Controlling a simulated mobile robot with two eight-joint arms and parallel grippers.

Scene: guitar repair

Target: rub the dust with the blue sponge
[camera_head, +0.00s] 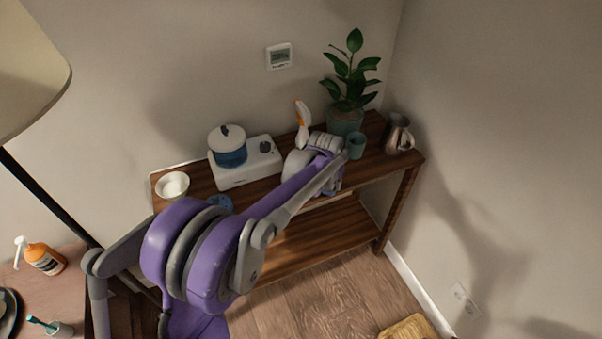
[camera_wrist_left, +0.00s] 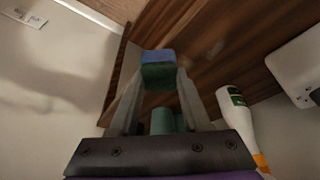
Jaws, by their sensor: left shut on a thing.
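My left gripper (camera_wrist_left: 157,80) is shut on the blue sponge (camera_wrist_left: 158,56), which has a dark green lower layer, in the left wrist view. The sponge is at the fingertips, in front of the wooden shelf top (camera_wrist_left: 205,65); I cannot tell whether it touches the wood. A faint greyish smudge (camera_wrist_left: 215,48) on the wood, right of the sponge, may be the dust. In the head view my purple left arm reaches over the shelf and its wrist hides the fingers and sponge. My right gripper is not in view.
On the wooden shelf (camera_head: 404,162) stand a white appliance with a blue pot (camera_head: 229,155), a white bowl (camera_head: 172,186), a white and orange bottle (camera_head: 302,125), a potted plant (camera_head: 346,120), a teal cup (camera_head: 356,146) and a metal pitcher (camera_head: 398,134). Walls close the back and right.

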